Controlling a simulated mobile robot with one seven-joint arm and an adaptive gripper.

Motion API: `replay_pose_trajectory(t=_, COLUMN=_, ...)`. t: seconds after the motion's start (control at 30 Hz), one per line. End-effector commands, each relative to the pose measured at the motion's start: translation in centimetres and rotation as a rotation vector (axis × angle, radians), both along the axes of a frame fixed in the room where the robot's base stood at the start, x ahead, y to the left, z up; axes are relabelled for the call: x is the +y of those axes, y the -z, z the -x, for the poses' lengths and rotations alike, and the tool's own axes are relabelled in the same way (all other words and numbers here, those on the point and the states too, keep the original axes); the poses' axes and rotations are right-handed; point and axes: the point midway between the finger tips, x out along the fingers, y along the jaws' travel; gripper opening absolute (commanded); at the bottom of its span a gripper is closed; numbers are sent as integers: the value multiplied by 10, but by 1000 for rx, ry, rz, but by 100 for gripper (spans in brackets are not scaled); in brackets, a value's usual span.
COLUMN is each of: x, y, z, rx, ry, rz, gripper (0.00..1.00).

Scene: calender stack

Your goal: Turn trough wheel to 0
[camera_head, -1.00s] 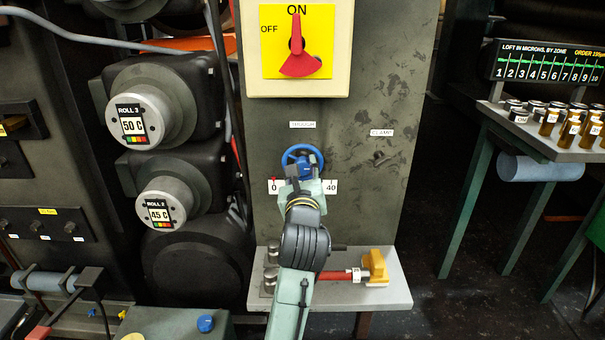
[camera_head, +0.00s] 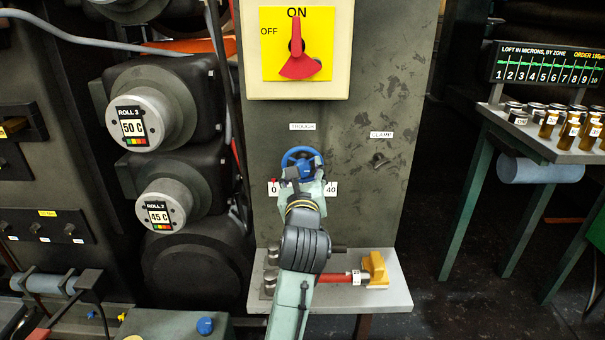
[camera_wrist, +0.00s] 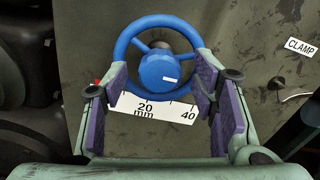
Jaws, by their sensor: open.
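The blue trough wheel (camera_head: 301,156) is mounted on the grey panel under a small label (camera_head: 302,126). It fills the upper middle of the wrist view (camera_wrist: 160,68), with a blue hub and a white mark on it. My gripper (camera_head: 303,172) is in front of the wheel's lower part. In the wrist view my gripper (camera_wrist: 160,88) is open, its purple pads apart on either side of the wheel's lower half. I cannot tell whether they touch the rim. A white millimetre scale (camera_wrist: 155,108) lies below the wheel, with 20 and 40 readable. A red pointer (camera_head: 273,180) is at the 0 end.
A CLAMP label and its stub (camera_head: 378,160) are right of the wheel. The red ON/OFF switch (camera_head: 299,62) is above, pointing at ON. A shelf (camera_head: 395,300) below carries a yellow-handled red tool (camera_head: 373,270). Roll units (camera_head: 150,118) stand left.

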Motion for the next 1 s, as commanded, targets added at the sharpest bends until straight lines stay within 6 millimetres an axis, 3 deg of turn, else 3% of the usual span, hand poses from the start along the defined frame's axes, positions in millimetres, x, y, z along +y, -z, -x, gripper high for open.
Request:
replay_pose_trajectory(t=0.17, x=0, y=0, z=14, rx=-1, ry=0, rz=1, gripper=53)
replay_pose_trajectory(t=0.53, x=0, y=0, z=69, rx=0, ry=0, rz=1, gripper=53)
replay_pose_trajectory(t=1.0, x=5, y=-4, z=75, rx=-12, ry=-9, rz=19, gripper=53)
